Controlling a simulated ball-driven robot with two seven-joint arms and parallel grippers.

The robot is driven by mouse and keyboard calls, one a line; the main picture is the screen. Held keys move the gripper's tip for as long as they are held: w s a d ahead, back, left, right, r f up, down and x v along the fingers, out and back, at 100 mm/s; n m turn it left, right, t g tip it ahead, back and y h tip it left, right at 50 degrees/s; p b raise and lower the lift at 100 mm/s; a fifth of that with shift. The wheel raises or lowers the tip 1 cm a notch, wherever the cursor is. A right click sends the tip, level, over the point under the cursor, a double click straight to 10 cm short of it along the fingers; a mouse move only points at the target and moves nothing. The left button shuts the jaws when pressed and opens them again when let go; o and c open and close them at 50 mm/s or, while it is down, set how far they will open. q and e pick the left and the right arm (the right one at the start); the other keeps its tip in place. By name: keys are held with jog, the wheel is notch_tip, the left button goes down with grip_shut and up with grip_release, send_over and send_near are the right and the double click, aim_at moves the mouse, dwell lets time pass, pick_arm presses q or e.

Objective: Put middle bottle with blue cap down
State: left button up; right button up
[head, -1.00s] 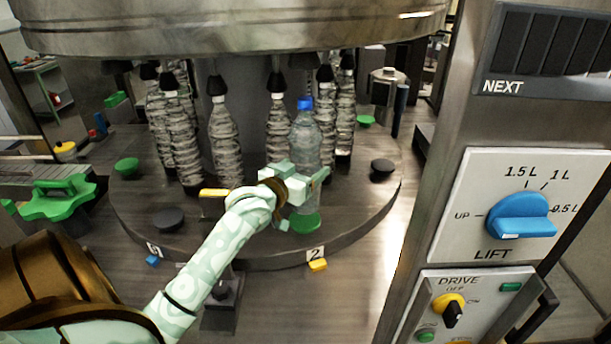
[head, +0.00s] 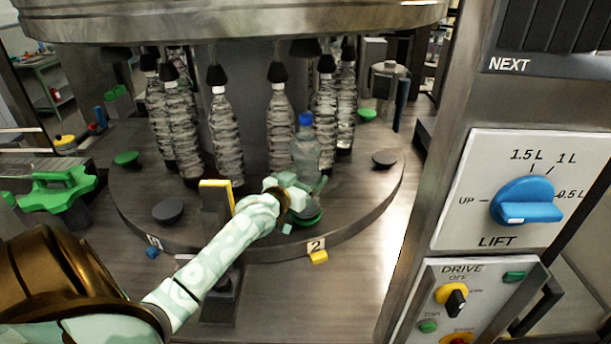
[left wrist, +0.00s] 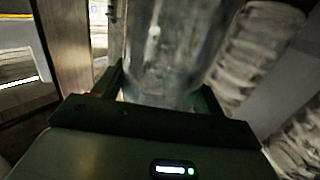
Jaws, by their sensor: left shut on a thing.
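The clear bottle with the blue cap (head: 305,150) stands upright at the front of the round turntable (head: 365,205), above a green pad (head: 310,219) near the tag 2. My left gripper (head: 310,190) is shut around its lower part. The gripper and wrist hide the bottle's base, so I cannot tell whether it touches the pad. In the left wrist view the clear bottle (left wrist: 175,45) fills the space between the dark fingers. My right gripper is not in view.
Several ribbed clear bottles (head: 226,135) stand behind under black heads (head: 277,72). Dark pads (head: 168,211) and green pads (head: 127,158) sit on the turntable. A yellow-edged post (head: 217,205) is close to my left forearm. A control panel (head: 510,190) stands at the right.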

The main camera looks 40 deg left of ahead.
pick_arm(q)
jog(key=o, duration=1.8)
jog(key=shift+f, duration=0.1)
jog(key=s, duration=0.4)
jog(key=s+d, duration=0.1)
jog(key=s, duration=0.3)
jog(key=s+r, duration=0.1)
jog(key=s, duration=0.3)
jog(key=shift+d, duration=0.2)
